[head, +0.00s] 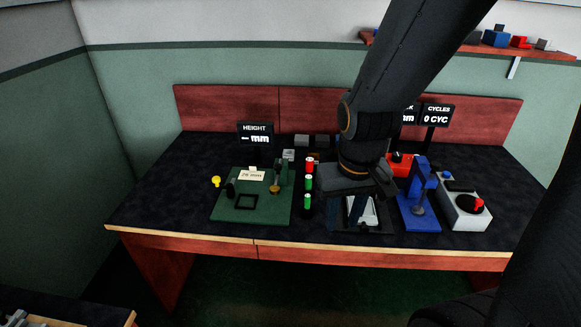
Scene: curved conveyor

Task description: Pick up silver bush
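My gripper (345,216) hangs pointing down over the right-centre of the table, in front of a dark shallow tray (379,229). Its two dark fingers show apart, with a gap between them, so it looks open. A pale, silvery shape (368,213) shows in the tray just right of the fingers; I cannot tell whether it is the silver bush or part of the tray. No bush can be made out clearly, and the gripper and arm hide part of this area.
A green fixture plate (225,210) lies left, beside a column of red and green parts (308,184). A blue press-like stand (420,212) and a grey box with a red knob (466,212) stand right. The HEIGHT display (255,134) stands behind. The table's left side is clear.

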